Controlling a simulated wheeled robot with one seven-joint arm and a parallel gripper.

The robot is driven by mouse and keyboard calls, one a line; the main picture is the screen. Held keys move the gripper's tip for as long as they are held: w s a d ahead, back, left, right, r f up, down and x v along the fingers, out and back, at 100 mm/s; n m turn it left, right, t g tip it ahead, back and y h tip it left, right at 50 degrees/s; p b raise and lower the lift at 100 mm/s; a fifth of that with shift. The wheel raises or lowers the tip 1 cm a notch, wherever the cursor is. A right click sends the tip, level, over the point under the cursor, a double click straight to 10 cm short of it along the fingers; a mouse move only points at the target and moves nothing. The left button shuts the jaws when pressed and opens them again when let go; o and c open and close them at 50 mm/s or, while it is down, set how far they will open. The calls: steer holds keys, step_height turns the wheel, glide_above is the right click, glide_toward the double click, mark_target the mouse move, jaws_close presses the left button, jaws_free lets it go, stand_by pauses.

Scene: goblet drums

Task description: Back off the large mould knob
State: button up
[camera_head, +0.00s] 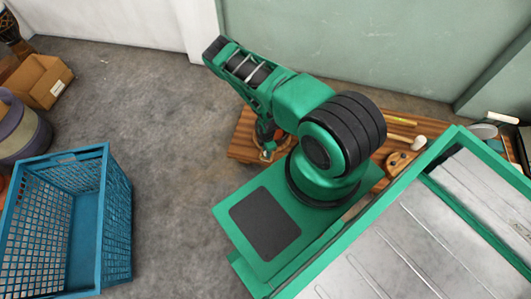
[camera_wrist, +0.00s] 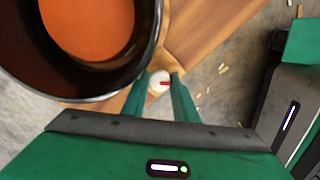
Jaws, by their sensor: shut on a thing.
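In the wrist view, a small whitish knob (camera_wrist: 157,88) with a red mark sits beside a large round mould (camera_wrist: 150,30) with a dark rim and an orange inside. My gripper (camera_wrist: 161,80) has one green finger on each side of the knob and is shut on it. The knob is next to the mould's lower right rim, above the wooden bench top (camera_wrist: 205,30). In the head view, my own arm covers most of the mould and the knob cannot be made out; the bench (camera_head: 243,146) shows around the arm.
A mallet (camera_head: 418,143), a yellow tool (camera_head: 402,121) and a wooden block with holes (camera_head: 400,164) lie on the bench's right part. A blue crate (camera_head: 118,235) and a cardboard box (camera_head: 45,80) stand at left. The grey floor between crate and bench is clear.

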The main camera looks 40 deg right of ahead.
steer(key=shift+s+a, duration=0.1)
steer(key=shift+a, duration=0.05)
steer(key=o, duration=1.1)
steer(key=shift+c, duration=0.2)
steer(key=shift+r, duration=3.95)
